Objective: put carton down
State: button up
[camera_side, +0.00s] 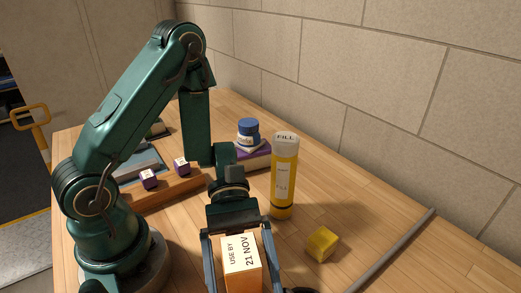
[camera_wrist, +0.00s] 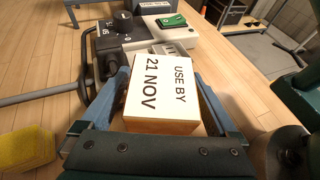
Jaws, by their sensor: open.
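The carton (camera_side: 241,265) is a small tan box with a white face marked "USE BY 21 NOV". It also shows in the wrist view (camera_wrist: 161,92), with its lettered face toward the camera. My gripper (camera_side: 239,270) is open, with one finger on each side of the carton. In the wrist view the gripper's fingers (camera_wrist: 163,95) flank the box, and I cannot tell whether either touches it. The carton's base is hidden in the wrist view and cut off in the side view, so I cannot tell what it rests on.
A yellow block (camera_side: 322,244) and a yellow tube marked "FILL" (camera_side: 284,180) stand nearby. A grey rod (camera_side: 395,248) lies at right. A device with a green switch (camera_wrist: 171,20) sits just beyond the carton. A blue-capped jar (camera_side: 248,132) stands on books.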

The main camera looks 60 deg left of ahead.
jog(key=v, duration=1.2)
notch_tip(320, 180, up, 6)
jog(key=s+a+m+t+y, duration=0.2)
jog(key=m+t+y, duration=0.8)
jog(key=m+y, duration=0.2)
jog(key=shift+a+r+m+t, duration=0.2)
jog(key=shift+m+t, duration=0.1)
jog(key=shift+m, duration=0.5)
